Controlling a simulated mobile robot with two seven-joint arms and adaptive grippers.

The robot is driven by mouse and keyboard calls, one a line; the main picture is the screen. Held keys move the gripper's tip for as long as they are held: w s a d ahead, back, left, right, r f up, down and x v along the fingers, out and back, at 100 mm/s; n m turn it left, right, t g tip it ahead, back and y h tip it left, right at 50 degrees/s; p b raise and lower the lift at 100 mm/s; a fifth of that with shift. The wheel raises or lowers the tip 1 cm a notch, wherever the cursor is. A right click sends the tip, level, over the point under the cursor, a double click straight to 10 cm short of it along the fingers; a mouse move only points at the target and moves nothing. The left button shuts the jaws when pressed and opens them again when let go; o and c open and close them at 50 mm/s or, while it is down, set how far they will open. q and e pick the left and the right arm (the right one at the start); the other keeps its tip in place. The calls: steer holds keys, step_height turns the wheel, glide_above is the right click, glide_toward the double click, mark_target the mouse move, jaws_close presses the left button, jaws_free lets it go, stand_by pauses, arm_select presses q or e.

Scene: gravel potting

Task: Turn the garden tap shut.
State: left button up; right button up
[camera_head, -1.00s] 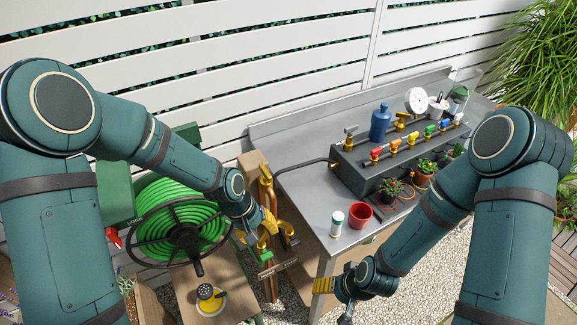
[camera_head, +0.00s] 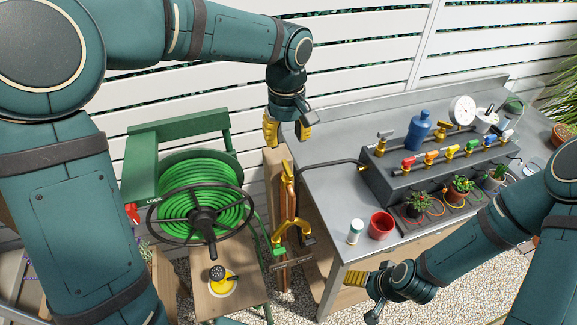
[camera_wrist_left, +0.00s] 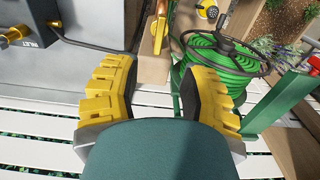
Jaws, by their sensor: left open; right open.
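The garden tap (camera_head: 305,239) is brass, on an upright copper pipe (camera_head: 287,205) fixed to a wooden post (camera_head: 274,185). A green fitting (camera_head: 280,252) sits beside it. The tap's handle position is too small to tell. My left gripper (camera_head: 287,133) is open and empty, above the top of the pipe and clear of the tap. In the left wrist view my left gripper (camera_wrist_left: 160,85) shows two spread yellow fingers, with the orange pipe top (camera_wrist_left: 157,28) beyond them. My right gripper (camera_head: 359,296) is open and empty, low by the bench's front edge.
The metal bench (camera_head: 330,205) at right holds a white bottle (camera_head: 355,231), a red cup (camera_head: 381,225) and a grey valve manifold (camera_head: 400,178).

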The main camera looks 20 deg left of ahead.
mark_target(287, 167)
arm_select(q)
step_height(287, 167, down, 10)
steer(key=shift+f+b, duration=0.1)
steer(key=shift+b, duration=0.55)
jaws_close()
